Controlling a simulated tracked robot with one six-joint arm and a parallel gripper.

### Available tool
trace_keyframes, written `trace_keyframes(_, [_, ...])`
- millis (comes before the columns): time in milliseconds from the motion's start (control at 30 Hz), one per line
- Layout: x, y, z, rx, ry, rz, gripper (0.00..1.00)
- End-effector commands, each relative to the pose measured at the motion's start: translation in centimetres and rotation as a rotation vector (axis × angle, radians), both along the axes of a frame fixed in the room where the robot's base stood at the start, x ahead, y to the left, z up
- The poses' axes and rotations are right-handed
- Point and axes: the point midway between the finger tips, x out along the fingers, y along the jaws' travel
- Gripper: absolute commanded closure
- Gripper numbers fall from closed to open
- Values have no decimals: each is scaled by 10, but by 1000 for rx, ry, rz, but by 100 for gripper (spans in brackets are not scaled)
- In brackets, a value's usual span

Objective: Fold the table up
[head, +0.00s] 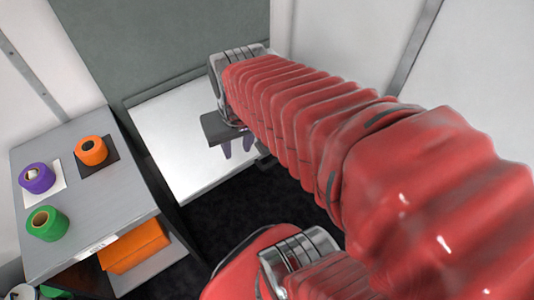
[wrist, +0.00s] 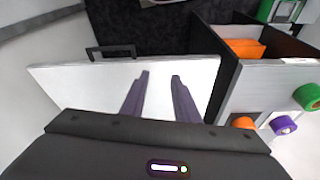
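The white table (head: 175,140) is a flat panel against the back wall, beside the grey cabinet. It also fills the middle of the wrist view (wrist: 75,78). A black U-shaped handle (wrist: 110,52) sticks out from its edge in the wrist view. My gripper (head: 237,147) hangs over the table's right part in the head view. In the wrist view its two dark fingers (wrist: 160,78) are apart with nothing between them. The handle lies to the left of and beyond the fingertips, apart from them. My arm hides the table's right end in the head view.
A grey cabinet (head: 75,225) stands left of the table, carrying orange (head: 91,151), purple (head: 37,178) and green (head: 47,223) rolls. An orange block (head: 133,246) sits on its shelf. Dark floor (head: 235,205) in front of the table looks clear.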

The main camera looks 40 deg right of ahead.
Motion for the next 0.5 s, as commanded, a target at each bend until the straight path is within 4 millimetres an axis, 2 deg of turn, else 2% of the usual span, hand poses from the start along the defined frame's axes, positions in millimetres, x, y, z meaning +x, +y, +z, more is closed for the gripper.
trace_keyframes(200, [-6,-36,-31,72,106,-154,72])
trace_keyframes(500, [-22,-74,-72,210,236,-330,72])
